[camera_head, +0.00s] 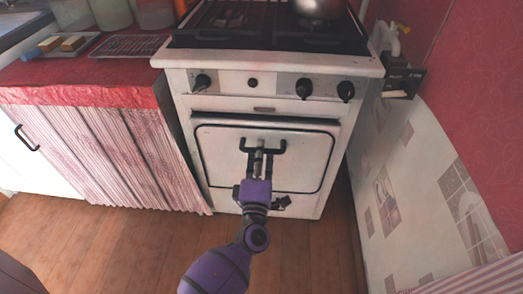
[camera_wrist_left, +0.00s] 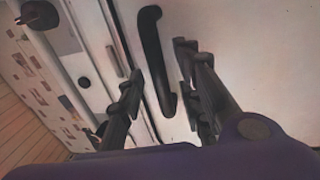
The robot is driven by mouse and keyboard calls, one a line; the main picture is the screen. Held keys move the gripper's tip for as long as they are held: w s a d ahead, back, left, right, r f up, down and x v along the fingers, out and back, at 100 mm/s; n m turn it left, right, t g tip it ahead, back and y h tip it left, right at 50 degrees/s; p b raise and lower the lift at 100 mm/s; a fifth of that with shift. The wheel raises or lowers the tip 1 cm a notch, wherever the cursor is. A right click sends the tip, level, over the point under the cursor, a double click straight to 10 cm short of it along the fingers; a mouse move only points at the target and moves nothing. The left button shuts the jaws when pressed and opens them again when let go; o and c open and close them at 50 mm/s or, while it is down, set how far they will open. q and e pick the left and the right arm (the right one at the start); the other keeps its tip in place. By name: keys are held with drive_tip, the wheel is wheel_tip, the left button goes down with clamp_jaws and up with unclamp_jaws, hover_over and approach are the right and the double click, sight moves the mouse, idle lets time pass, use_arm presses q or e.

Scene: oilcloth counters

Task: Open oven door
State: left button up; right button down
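The white oven door (camera_head: 222,168) is shut in the front of the stove, with a dark seal line around its edge. Its black bar handle (camera_head: 279,148) is near the top middle of the door; it also shows in the left wrist view (camera_wrist_left: 152,40). My left gripper (camera_head: 262,157), purple and dark grey, reaches up to the handle from below. In the left wrist view its fingers (camera_wrist_left: 158,68) are spread, one on each side of the handle, with gaps visible between them and the bar. My right gripper is in neither view.
The stove (camera_head: 270,62) has black knobs above the door and a pot (camera_head: 318,7) on top. A red-covered counter (camera_head: 60,88) with a striped curtain stands close on the left. A tiled wall (camera_head: 385,170) is close on the right. Wooden floor (camera_head: 120,240) is clear in front.

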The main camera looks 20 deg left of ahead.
use_arm(q)
drive_tip(key=shift+w+a+r, duration=0.1)
drive_tip(key=shift+w+a, duration=0.05)
drive_tip(key=shift+w, duration=0.45)
drive_tip(key=shift+c, duration=0.2)
clamp_jaws()
